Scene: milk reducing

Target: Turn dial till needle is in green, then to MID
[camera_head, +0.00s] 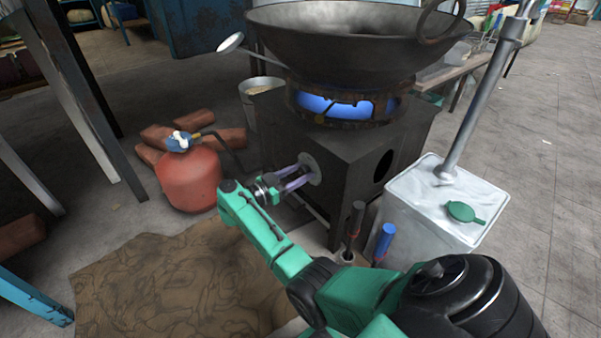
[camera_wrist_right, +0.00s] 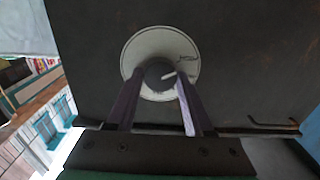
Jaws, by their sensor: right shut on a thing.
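The black stove (camera_head: 362,160) has a round grey dial plate (camera_head: 313,164) on its left-facing side. In the right wrist view, the pale dial plate (camera_wrist_right: 150,45) carries a dark knob (camera_wrist_right: 157,70) with a white pointer mark slanting right and slightly up. Small markings at the plate's right are too small to read. My right gripper (camera_head: 303,172) reaches the dial from the front left. Its two purple fingers are shut on the knob, one on each side. A blue flame burns under the wok (camera_head: 345,45). I see no gauge needle or green zone. My left gripper is not in view.
A red gas cylinder (camera_head: 189,180) with a hose stands left of the stove, near bricks (camera_head: 160,135). A white tin (camera_head: 425,215) with a green cap stands right, beside blue-handled (camera_head: 385,240) and dark-handled tools. A brown mat (camera_head: 170,285) lies on the floor.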

